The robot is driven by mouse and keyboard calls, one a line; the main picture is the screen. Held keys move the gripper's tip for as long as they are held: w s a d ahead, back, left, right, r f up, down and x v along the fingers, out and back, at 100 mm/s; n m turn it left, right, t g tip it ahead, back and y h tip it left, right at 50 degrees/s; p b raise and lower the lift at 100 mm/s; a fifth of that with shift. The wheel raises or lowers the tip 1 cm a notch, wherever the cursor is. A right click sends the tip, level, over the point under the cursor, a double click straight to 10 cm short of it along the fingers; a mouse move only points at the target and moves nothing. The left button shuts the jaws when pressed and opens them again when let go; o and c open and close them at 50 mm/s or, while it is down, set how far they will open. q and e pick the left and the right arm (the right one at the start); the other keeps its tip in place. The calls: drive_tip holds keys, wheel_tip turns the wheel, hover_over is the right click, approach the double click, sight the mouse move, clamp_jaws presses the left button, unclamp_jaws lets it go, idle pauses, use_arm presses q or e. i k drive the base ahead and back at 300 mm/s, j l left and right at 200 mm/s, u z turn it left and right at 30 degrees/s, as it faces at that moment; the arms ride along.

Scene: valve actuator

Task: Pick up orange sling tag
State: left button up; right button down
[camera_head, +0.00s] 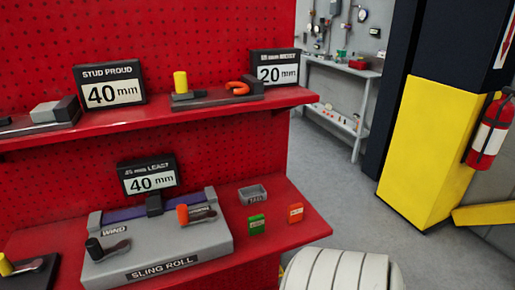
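The orange sling tag (295,212) is a small orange block with a pale label. It rests near the right end of the lower red shelf. A similar green tag (256,224) is to its left, with a gap between them. A small grey tray marked TAG (253,195) is behind the two tags and looks empty. Neither of my grippers is in view.
A grey SLING ROLL unit (158,252) with levers fills the shelf left of the tags. The upper red shelf (200,117) carries signs and parts. A white ribbed shape (342,272), unclear what, is at the bottom. A yellow-based pillar (425,150) stands right.

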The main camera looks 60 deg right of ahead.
sight(295, 211)
drive_tip(key=l+z, duration=0.1)
drive_tip(key=z, duration=0.85)
drive_tip(key=i+l+z, duration=0.1)
drive_tip(key=z, duration=0.85)
drive_tip(key=i+l, duration=0.05)
